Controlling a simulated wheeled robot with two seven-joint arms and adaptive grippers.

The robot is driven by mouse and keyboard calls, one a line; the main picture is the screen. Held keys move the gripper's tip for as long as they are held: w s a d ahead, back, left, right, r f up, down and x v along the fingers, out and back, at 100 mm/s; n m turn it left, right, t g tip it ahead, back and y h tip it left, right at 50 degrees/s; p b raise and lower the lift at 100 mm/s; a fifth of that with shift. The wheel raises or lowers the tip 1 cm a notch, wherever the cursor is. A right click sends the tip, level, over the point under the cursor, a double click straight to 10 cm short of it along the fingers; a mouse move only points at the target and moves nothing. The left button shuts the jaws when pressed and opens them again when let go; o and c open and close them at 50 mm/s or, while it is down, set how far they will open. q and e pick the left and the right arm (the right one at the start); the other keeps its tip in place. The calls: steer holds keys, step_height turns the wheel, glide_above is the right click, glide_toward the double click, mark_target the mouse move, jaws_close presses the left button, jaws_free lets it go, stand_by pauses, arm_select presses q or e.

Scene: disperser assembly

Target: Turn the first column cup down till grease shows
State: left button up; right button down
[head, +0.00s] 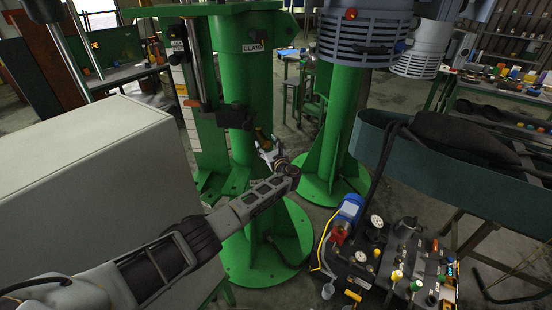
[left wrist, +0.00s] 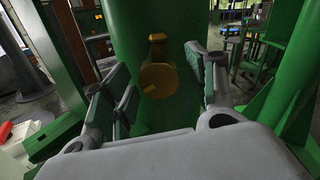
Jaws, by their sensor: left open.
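The column cup is a brass-yellow round cap (left wrist: 158,80) on a short stem, fixed to the green column (left wrist: 155,25). In the left wrist view it sits between the two fingers of my left gripper (left wrist: 160,95), with gaps at both sides. In the head view my left gripper (head: 268,148) reaches to the front of the green column marked CLAMP (head: 253,85). The cup is mostly hidden there by the fingers. My left gripper is open, and no contact with the cup shows. I see no grease around the cap. My right gripper is not in view.
A large pale box (head: 85,165) stands at the left, beside my left arm. A second green column (head: 340,120) stands behind to the right. A hydraulic unit with gauges (head: 385,260) and a dark green trough (head: 450,150) are at the right. A dark clamp block (head: 236,117) juts out above my gripper.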

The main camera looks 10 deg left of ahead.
arm_select(q)
steer(key=v, duration=1.1)
stand_by(0.4)
steer(key=shift+s+d+n, duration=0.1)
steer(key=shift+n, duration=0.2)
stand_by(0.4)
